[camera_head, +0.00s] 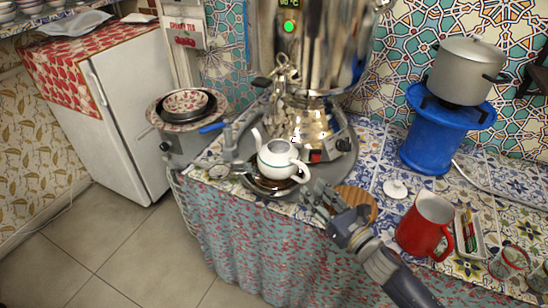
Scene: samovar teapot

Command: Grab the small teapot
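The small teapot (279,161) is white with a green rim. It sits on a dark round stand below the samovar's tap, spout to the left and handle to the right. Its top is open, and a small white lid (395,189) lies apart on the tiled counter to the right. My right gripper (316,195) comes in from the lower right. Its fingers are spread and empty, just below and right of the teapot's handle, with a small gap that is hard to judge. My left gripper is out of view.
The large metal samovar (318,125) stands right behind the teapot. A round wooden board (358,201) lies beside my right gripper. A red pitcher (425,224) stands further right. A blue-handled tap (213,128) is to the left. The counter's front edge is close below.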

